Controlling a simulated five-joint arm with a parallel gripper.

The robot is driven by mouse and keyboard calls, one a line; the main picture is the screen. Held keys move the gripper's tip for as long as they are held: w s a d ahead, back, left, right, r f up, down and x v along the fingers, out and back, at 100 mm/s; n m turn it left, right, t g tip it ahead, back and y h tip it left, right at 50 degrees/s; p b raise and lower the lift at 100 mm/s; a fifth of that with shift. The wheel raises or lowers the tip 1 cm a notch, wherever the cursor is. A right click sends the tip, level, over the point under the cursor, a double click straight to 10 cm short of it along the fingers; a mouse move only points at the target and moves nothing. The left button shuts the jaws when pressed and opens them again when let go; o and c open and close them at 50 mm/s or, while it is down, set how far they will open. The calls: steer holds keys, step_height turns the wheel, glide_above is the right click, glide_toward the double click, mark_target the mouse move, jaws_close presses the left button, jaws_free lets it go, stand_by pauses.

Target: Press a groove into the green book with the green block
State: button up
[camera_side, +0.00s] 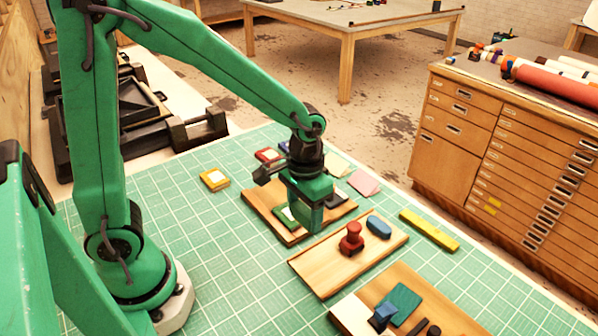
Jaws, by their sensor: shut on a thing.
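The green book (284,216), small and flat with a pale patch, lies on a wooden board (262,207) in the middle of the mat. My gripper (308,222) points down over that board, at the book's right side, and partly covers it. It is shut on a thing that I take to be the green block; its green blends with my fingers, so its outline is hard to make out. I cannot tell whether the block touches the book.
A second board (318,268) in front holds a red knobbed tool (351,240) and a blue block (378,227). A third board holds a teal piece (404,303) and dark tools. A yellow bar (429,231) lies right; a yellow book (214,179) lies left. Mat between is clear.

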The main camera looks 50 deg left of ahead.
glide_toward(282, 213)
steer(key=d, duration=0.3)
steer(key=shift+w+f, duration=0.2)
steer(key=shift+f, duration=0.1)
steer(key=shift+f, duration=0.15)
steer(key=shift+f, duration=2.45)
steer(key=shift+f, duration=0.5)
stand_by(0.4)
steer(key=shift+s+a, duration=0.15)
steer(key=shift+a, duration=1.45)
stand_by(1.8)
